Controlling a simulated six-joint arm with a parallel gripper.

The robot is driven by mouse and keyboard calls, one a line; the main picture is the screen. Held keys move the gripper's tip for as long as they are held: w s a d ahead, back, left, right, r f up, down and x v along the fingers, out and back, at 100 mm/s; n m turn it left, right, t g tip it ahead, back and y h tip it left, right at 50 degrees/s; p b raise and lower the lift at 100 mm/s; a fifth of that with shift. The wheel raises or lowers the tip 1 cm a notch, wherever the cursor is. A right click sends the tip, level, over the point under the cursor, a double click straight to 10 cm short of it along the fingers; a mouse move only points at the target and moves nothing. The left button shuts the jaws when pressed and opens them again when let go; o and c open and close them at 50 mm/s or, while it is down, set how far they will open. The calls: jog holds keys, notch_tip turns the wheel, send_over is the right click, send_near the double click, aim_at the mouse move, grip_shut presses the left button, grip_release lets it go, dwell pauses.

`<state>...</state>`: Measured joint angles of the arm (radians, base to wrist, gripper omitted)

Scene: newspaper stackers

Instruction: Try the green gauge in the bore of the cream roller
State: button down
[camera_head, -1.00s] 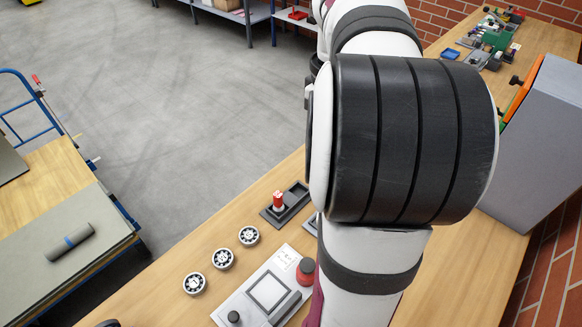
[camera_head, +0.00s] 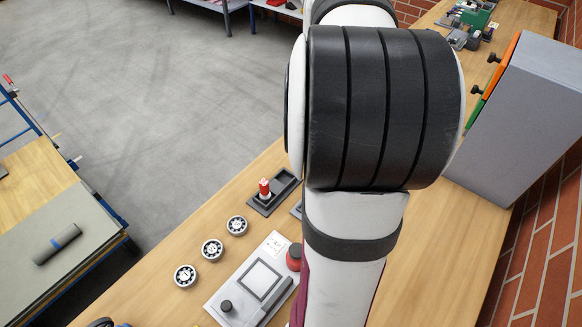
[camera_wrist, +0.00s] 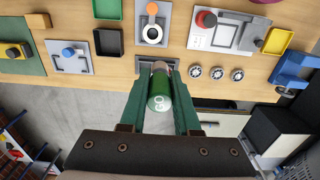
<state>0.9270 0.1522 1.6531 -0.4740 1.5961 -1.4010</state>
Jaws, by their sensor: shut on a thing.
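In the wrist view my gripper (camera_wrist: 160,98) is shut on the green gauge (camera_wrist: 158,100), a cylinder marked "GO" with a paler far end. It lies between the two green fingers, pointing toward the bench. A pale ring with a dark centre (camera_wrist: 152,33), perhaps the cream roller, is on a grey plate beyond the gauge's end, apart from it. A dark tray (camera_wrist: 144,58) shows just past the gauge tip. In the head view the tray (camera_head: 286,181) holds a red upright piece (camera_head: 264,187) and has an empty recess. My arm hides the gripper there.
Several things stand on the bench: three round bearings (camera_head: 212,249), a grey device with a red knob (camera_head: 248,285), and a grey cabinet (camera_head: 530,110) at right. Yellow (camera_wrist: 280,40), green (camera_wrist: 107,9) and black (camera_wrist: 108,42) trays and a blue-knobbed fixture (camera_wrist: 70,54) show in the wrist view.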

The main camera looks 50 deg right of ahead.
jog(key=shift+s+d, duration=0.3)
jog(key=shift+d, duration=0.3)
jog(key=shift+s+d, duration=0.25)
jog(key=shift+d, duration=0.3)
dwell(0.8)
jog(key=shift+f, duration=2.1)
dwell(4.0)
